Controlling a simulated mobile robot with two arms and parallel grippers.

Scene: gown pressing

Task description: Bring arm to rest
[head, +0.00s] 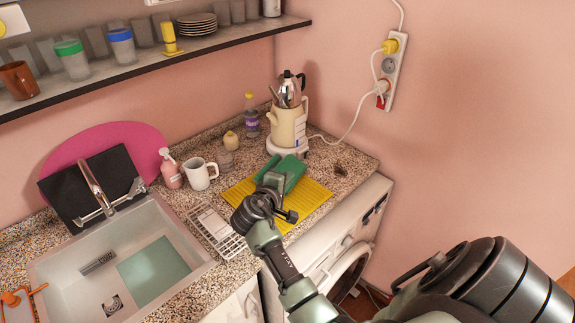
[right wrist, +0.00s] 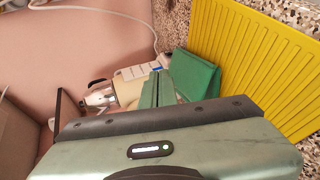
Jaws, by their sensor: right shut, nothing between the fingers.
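My right arm reaches in from the lower right in the head view. Its gripper (head: 271,181) is over the yellow ribbed mat (head: 310,203) on the counter, close to a folded green cloth (head: 293,168). In the right wrist view the fingers (right wrist: 159,76) are shut with nothing between them. The green cloth (right wrist: 197,76) is just right of the fingers there, with the yellow mat (right wrist: 265,60) beyond it. I cannot tell whether the fingers touch the cloth. My left gripper is in neither view.
A cream kettle-like appliance (head: 287,128) stands behind the cloth. A white mug (head: 199,174), pink soap bottle (head: 170,170) and wire rack (head: 215,229) are left, beside the sink (head: 205,262). A shelf (head: 150,62) with cups runs above. The right wall is bare below the socket strip (head: 392,70).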

